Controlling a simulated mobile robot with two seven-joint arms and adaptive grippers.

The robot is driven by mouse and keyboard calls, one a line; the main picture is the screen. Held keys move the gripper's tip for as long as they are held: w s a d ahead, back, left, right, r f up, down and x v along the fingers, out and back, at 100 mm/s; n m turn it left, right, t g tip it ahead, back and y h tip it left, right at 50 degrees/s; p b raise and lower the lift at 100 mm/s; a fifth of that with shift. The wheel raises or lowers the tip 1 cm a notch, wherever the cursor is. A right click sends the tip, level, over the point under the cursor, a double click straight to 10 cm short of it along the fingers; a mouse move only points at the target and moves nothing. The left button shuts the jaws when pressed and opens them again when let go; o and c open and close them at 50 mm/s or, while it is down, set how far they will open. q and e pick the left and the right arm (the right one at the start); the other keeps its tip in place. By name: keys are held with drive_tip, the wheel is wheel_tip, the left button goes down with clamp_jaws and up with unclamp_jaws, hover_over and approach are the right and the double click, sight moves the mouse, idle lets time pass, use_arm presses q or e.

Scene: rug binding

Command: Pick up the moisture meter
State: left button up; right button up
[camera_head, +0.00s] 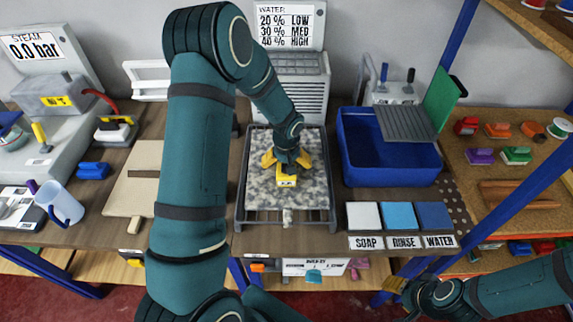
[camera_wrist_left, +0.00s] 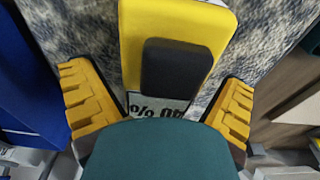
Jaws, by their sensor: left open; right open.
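The moisture meter (camera_head: 287,181) is a small yellow block with a display, lying on the grey speckled rug (camera_head: 310,200) in the wire-sided tray. In the left wrist view the meter (camera_wrist_left: 128,45) shows its yellow body, a black pad and a partly covered display. My left gripper (camera_head: 286,163) is over the meter with its yellow fingers spread. In the wrist view the fingers stand on either side of the meter, with gaps between. My right gripper (camera_head: 398,287) is low at the right, away from the meter, partly out of clear view.
A blue bin (camera_head: 385,165) with a grey ribbed board (camera_head: 405,124) stands right of the tray (camera_head: 240,200). SOAP, RINSE and WATER pads (camera_head: 400,216) lie in front of it. A wooden board (camera_head: 130,190) and steam equipment (camera_head: 50,95) are at left. Blue posts (camera_head: 510,193) rise at right.

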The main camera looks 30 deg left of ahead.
use_arm(q)
drive_tip(key=c, duration=1.4)
